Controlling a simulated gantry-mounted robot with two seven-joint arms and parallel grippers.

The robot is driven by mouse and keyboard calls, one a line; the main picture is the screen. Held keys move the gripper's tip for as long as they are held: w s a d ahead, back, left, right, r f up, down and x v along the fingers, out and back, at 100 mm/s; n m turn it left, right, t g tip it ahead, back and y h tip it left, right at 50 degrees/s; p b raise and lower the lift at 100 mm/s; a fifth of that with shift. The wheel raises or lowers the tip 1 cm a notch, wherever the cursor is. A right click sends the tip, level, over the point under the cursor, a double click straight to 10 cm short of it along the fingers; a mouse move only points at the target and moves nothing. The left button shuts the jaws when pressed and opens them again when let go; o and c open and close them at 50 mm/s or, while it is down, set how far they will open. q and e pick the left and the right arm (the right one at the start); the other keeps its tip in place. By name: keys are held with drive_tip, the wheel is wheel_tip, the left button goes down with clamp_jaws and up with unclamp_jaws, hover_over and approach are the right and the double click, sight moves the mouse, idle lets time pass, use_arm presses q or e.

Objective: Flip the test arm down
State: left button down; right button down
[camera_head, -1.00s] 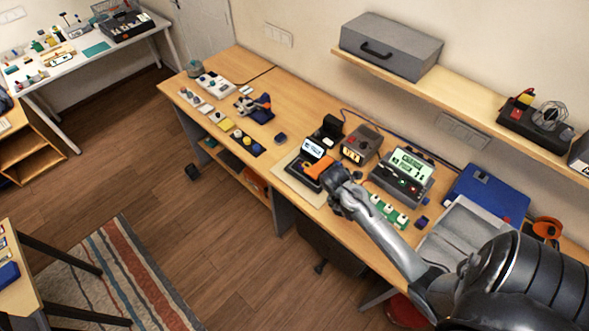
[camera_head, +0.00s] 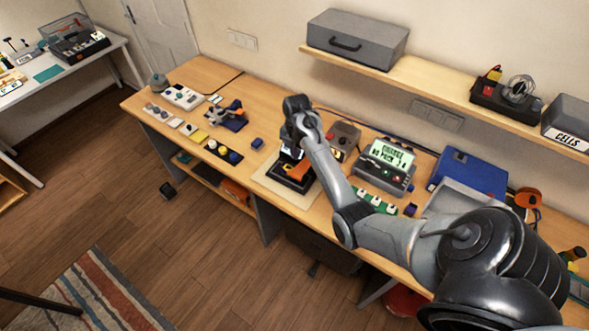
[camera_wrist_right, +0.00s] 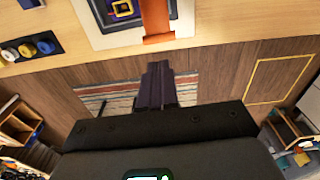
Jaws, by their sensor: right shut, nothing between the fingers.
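The test fixture, with a black base (camera_head: 283,183), sits on a pale mat (camera_head: 268,190) near the bench's front edge. An orange part (camera_head: 299,168) shows on it. My right gripper (camera_head: 292,142) is above the fixture. In the wrist view its dark fingers (camera_wrist_right: 158,70) are together and empty, apart from the orange strip. My left gripper is out of view.
A blue case (camera_head: 470,172) is farther right. Servos and small parts (camera_head: 222,150) lie to the left. A shelf (camera_head: 410,78) with a grey box (camera_head: 357,40) hangs above the bench.

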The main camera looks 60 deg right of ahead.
sight(295, 175)
drive_tip(key=f, duration=0.5)
drive_tip(key=f+p, duration=0.1)
drive_tip(key=f, duration=0.2)
drive_tip(key=shift+a+f, duration=0.15)
drive_tip(key=shift+a, duration=0.1)
drive_tip(key=shift+f, duration=0.65)
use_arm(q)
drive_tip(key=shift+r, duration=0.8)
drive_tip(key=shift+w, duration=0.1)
use_arm(e)
drive_tip(key=shift+f, duration=0.15)
